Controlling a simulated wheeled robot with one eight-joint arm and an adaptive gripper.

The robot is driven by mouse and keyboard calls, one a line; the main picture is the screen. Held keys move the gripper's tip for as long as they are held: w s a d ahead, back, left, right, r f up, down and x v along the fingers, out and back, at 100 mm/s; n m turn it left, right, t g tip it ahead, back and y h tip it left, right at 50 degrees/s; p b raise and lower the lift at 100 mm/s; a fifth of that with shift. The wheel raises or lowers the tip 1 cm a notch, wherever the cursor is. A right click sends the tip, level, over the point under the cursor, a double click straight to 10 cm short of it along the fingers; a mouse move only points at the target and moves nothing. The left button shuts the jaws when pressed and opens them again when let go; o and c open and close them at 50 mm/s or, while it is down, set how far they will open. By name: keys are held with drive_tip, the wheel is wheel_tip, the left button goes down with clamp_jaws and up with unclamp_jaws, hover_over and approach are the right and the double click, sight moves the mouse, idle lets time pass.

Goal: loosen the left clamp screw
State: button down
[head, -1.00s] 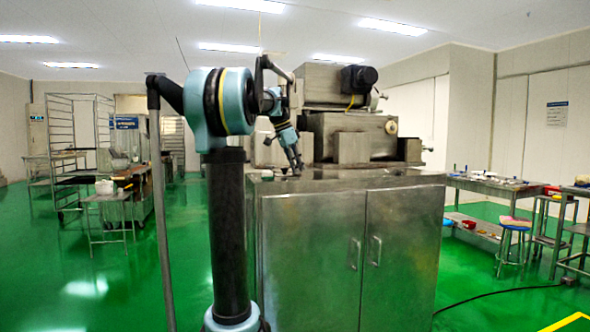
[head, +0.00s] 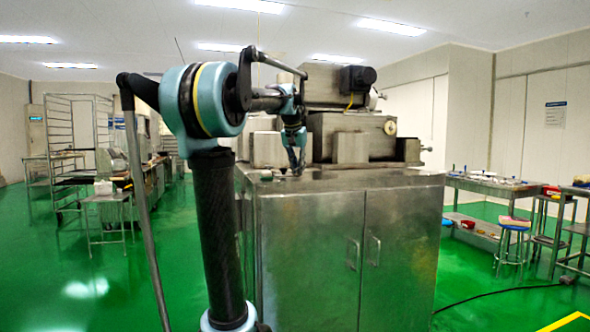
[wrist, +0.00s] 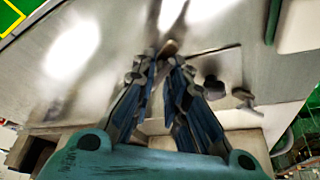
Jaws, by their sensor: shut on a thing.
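My gripper (head: 297,169) points down at the left front part of the machine's cabinet top (head: 345,180). In the wrist view my gripper's two blue-black fingers (wrist: 164,62) close in on a small brownish piece, which I take to be the left clamp screw (wrist: 169,46). Only its end shows between the fingertips; the rest is hidden. In the head view the screw is too small to make out.
The machine's steel housing (head: 352,140) stands behind and right of my gripper. In the wrist view a dark knob (wrist: 212,87) and a small metal fitting (wrist: 243,98) lie right of the fingers. A work table (head: 490,187) stands far right.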

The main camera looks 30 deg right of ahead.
drive_tip(key=shift+w+n+t+y, duration=0.1)
drive_tip(key=shift+n+t+y, duration=0.2)
drive_tip(key=shift+n, duration=0.5)
drive_tip(key=shift+a+f, duration=0.1)
drive_tip(key=c, duration=1.7)
unclamp_jaws()
drive_tip(key=v, duration=1.2)
drive_tip(key=shift+w, duration=0.1)
